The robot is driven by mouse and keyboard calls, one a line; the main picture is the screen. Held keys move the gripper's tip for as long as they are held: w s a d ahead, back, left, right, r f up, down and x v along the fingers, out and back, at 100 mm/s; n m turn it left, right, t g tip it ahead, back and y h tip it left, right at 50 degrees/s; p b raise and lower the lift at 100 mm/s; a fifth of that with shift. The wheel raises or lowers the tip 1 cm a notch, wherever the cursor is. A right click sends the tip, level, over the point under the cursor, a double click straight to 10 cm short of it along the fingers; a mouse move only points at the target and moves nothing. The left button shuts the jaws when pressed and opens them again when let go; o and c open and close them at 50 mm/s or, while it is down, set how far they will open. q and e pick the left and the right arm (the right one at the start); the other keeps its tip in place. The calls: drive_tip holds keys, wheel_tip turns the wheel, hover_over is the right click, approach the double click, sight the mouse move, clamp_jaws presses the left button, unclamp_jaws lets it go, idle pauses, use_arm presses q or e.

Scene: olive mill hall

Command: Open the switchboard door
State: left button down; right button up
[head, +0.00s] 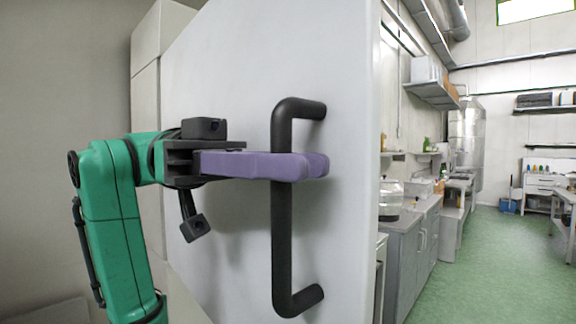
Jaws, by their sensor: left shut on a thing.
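The switchboard door (232,105) is a large pale grey panel that fills the middle of the head view. A black vertical bar handle (283,235) stands out from it, bent back to the panel at top and bottom. My left gripper (308,167), with purple fingers on a green arm, comes in from the left and is shut on the handle's upper part. The fingers cross the bar and hide a short piece of it. My right gripper is not in view.
Right of the door's edge, a grey counter (408,243) with jars and bottles runs along the wall. A wall shelf (432,93) hangs above it. The green floor (490,265) is open on the right. A workbench (566,205) stands at the far right.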

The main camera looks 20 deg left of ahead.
use_arm(q)
drive_tip(key=shift+r, duration=0.15)
drive_tip(key=c, duration=0.9)
unclamp_jaws()
drive_tip(key=shift+o, duration=0.5)
drive_tip(key=v, duration=1.4)
drive_tip(key=shift+a, duration=0.3)
